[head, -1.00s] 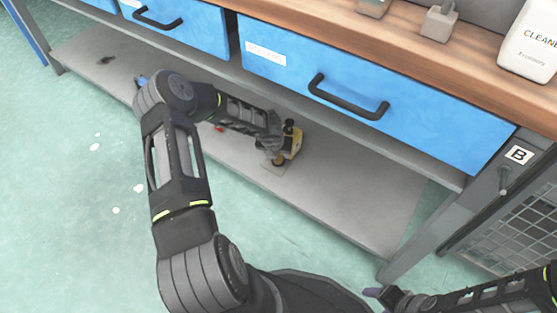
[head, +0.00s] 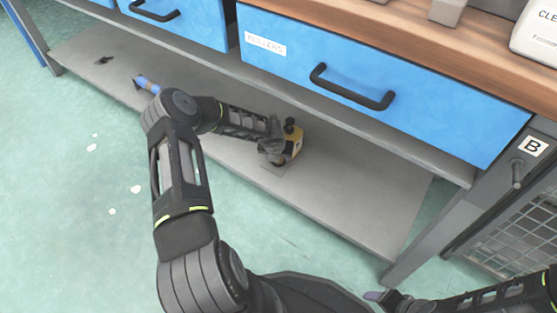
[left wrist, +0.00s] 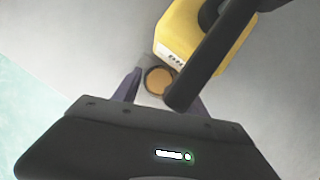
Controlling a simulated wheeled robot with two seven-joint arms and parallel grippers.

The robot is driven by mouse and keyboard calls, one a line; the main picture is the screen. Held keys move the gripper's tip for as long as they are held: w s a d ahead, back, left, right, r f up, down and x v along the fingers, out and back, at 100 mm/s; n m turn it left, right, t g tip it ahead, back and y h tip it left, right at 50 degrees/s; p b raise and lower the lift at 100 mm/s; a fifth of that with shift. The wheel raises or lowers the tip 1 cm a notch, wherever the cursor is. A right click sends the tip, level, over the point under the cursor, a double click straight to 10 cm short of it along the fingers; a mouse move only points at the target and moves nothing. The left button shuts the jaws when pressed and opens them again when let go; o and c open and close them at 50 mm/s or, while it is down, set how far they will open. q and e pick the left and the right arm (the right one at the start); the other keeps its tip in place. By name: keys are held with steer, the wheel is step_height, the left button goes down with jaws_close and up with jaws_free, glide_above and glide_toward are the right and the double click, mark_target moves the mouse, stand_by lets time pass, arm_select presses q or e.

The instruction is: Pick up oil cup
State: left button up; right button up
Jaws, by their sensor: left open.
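The oil cup (left wrist: 158,80), a small round cup with an amber inside, shows in the left wrist view between the two fingers of my left gripper (left wrist: 160,88). The fingers are spread, one on each side of it; I cannot tell whether they touch it. In the head view my left gripper (head: 274,152) is low over the grey shelf (head: 340,190) and hides the cup. A yellow block-like thing with black parts (head: 293,143) stands right beside the gripper; it also shows in the left wrist view (left wrist: 185,35). My right gripper (head: 378,296) is only partly visible at the bottom edge.
Blue drawers (head: 420,95) with black handles hang above the shelf under a wooden worktop (head: 430,45). A blue cylindrical thing (head: 147,84) and a small dark thing (head: 104,60) lie on the shelf at left. A table leg (head: 440,235) stands at right; the shelf's right part is clear.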

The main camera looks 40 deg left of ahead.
stand_by(0.4)
arm_select(q)
jaws_close()
stand_by(0.4)
steer(key=shift+r, duration=0.15)
steer(key=shift+s+r+p, duration=0.15)
steer(key=shift+r+p, duration=0.25)
steer(key=shift+p, duration=0.15)
steer(key=shift+r, duration=0.4)
step_height(320, 180, up, 5)
steer(key=p, duration=0.4)
steer(key=s, duration=1.9)
steer(key=shift+s+d+p, duration=0.25)
steer(key=shift+s+p, duration=0.05)
steer(key=shift+s, duration=0.05)
steer(key=shift+r, duration=0.1)
